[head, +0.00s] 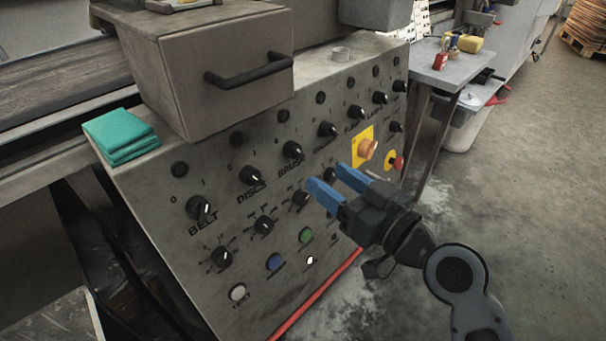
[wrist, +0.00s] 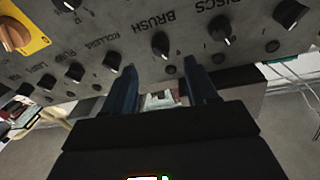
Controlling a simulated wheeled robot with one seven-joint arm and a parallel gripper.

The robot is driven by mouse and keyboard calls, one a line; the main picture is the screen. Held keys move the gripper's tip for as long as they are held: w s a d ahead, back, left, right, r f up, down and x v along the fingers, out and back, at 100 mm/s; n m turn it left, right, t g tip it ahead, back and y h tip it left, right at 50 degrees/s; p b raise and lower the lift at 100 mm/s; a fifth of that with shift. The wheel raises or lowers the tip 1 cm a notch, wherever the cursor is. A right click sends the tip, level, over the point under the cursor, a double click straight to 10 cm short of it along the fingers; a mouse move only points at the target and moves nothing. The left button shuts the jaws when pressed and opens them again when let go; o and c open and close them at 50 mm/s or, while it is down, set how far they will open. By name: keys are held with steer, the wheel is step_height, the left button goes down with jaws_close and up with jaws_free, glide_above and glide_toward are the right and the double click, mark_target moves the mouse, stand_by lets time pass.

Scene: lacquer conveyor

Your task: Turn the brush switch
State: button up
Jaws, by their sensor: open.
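The brush switch (head: 292,150) is a black rotary knob with a white pointer mark, above the label BRUSH on the grey sloped panel. It also shows in the wrist view (wrist: 160,42), upside down, just beyond and between the fingertips. My gripper (head: 336,181) has two blue fingers, spread apart with nothing between them. In the head view it is right of and lower than the brush switch. In the wrist view the fingers (wrist: 161,70) point at the panel, apart from the knob as far as I can tell.
The discs knob (head: 250,175) and rollers knob (head: 327,130) flank the brush switch. A box with a black handle (head: 250,70) juts out above the panel. Teal cloths (head: 121,136) lie at left.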

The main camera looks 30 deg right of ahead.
mark_target(300, 156)
steer(key=p+x, duration=0.1)
steer(key=x, duration=0.7)
steer(key=shift+c, duration=0.2)
steer(key=c, duration=1)
steer(key=shift+r, duration=0.1)
